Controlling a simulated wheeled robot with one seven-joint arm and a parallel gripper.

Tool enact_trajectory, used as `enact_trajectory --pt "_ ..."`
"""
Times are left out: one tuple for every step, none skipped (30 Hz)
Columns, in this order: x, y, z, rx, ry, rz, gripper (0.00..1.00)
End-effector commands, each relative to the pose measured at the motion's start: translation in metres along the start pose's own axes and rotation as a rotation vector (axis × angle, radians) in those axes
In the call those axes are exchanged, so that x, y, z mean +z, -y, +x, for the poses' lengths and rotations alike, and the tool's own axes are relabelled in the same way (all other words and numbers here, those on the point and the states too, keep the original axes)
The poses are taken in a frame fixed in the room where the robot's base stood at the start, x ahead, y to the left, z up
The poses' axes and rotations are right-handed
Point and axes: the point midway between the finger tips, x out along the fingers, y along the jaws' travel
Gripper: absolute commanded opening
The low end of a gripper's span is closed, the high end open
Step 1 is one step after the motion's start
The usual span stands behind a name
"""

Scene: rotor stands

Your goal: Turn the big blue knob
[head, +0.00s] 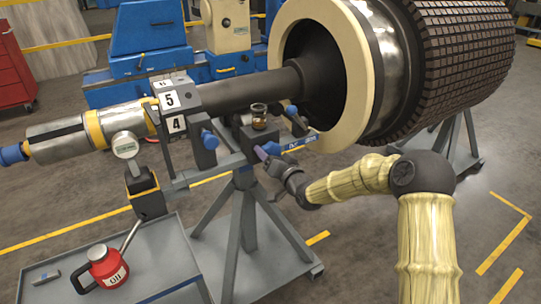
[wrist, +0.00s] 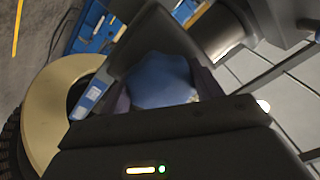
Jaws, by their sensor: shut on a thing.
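The big blue knob (wrist: 160,80) sits between the two fingers of my gripper (wrist: 158,88) in the wrist view, its lobed blue face showing. In the head view my gripper (head: 265,155) reaches from the right to the front of the rotor stand (head: 245,205), just below the small glass jar. The blue of the knob (head: 272,148) shows only partly there, beside the fingers. My gripper is shut on the knob. The knob's shaft and mount are hidden.
A glass jar with amber liquid (head: 259,116) stands on the stand just above my gripper. Other blue knobs (head: 209,139) are close by. The large rotor (head: 440,60) is behind my arm. A red oil can (head: 107,268) stands on the grey cart (head: 165,262) at lower left.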

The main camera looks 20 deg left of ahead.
Motion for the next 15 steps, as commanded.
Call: enact_trajectory --pt "0.0015 -0.0007 -0.0004 0.001 0.003 0.0 0.41" --pt "0.0015 -0.0007 -0.0004 0.001 0.003 0.0 0.41" --pt "0.0015 -0.0008 -0.0004 0.001 0.003 0.0 0.41" --pt "0.0015 -0.0008 -0.0004 0.001 0.003 0.0 0.41" --pt "0.0016 -0.0008 -0.0005 0.001 0.003 0.0 0.41" --pt "0.0016 -0.0008 -0.0005 0.001 0.003 -0.001 0.7" --pt "0.0016 -0.0008 -0.0005 0.001 0.003 -0.001 0.76" --pt "0.0015 -0.0008 -0.0004 0.001 0.003 -0.001 0.82" --pt "0.0014 -0.0007 -0.0004 0.001 0.003 -0.001 0.86" --pt "0.0013 -0.0007 -0.0003 0.001 0.003 -0.001 0.86" --pt "0.0011 -0.0006 -0.0003 0.001 0.002 -0.001 0.86" --pt "0.001 -0.0005 -0.0003 0.001 0.002 -0.001 0.86" --pt "0.0009 -0.0004 -0.0002 0.001 0.002 -0.001 0.86" --pt "0.0008 -0.0004 -0.0002 0.001 0.002 -0.001 0.86" --pt "0.0007 -0.0004 -0.0002 0.001 0.001 -0.002 0.86"
